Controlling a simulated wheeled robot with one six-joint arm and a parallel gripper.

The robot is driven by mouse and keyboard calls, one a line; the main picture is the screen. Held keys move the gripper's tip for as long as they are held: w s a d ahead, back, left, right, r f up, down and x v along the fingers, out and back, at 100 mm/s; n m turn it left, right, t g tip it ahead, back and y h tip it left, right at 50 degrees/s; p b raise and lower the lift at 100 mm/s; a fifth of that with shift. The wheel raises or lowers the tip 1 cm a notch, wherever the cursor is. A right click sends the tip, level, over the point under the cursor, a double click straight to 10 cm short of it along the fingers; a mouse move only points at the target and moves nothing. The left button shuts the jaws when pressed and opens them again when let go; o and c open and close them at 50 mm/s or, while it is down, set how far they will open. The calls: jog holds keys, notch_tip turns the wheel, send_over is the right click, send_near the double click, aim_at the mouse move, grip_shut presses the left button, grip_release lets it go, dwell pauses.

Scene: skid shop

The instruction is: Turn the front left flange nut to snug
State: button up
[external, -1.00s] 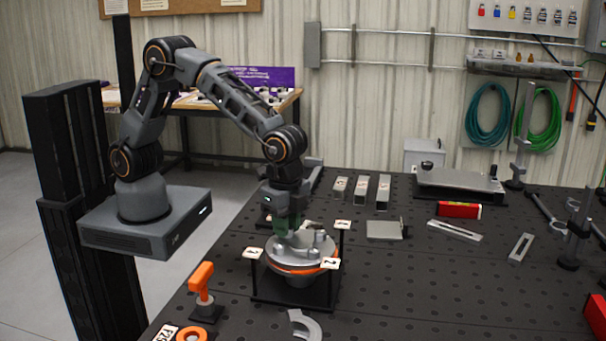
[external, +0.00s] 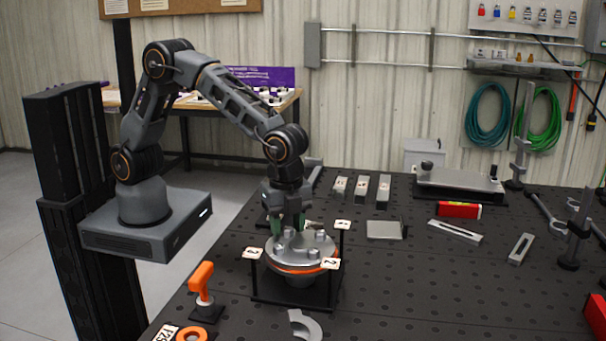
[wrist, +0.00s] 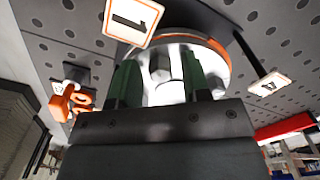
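The round grey flange (external: 283,257) with an orange ring sits on a black stand, with several nuts and studs on its top. My gripper (external: 289,232) points down just above the flange's back left part, its green fingers spread apart. In the wrist view my gripper (wrist: 159,78) has a finger on each side of a bright nut and stud (wrist: 160,67), with gaps showing. The fingers do not look closed on it. Which numbered nut this is, and whether the fingertips touch the flange, I cannot tell.
Numbered cards stand around the flange, including a left one (external: 252,253), a front right one (external: 330,263) and a back right one (external: 342,224). An orange-handled tool (external: 202,281) stands at front left. Metal blocks (external: 361,187) lie behind. The table's right middle has free room.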

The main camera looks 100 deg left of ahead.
aim_at(287, 227)
jog(key=shift+o, duration=0.4)
jog(key=shift+r, duration=0.1)
notch_tip(287, 227, up, 14)
jog(key=b, duration=0.1)
jog(key=shift+f, duration=0.2)
dwell(0.5)
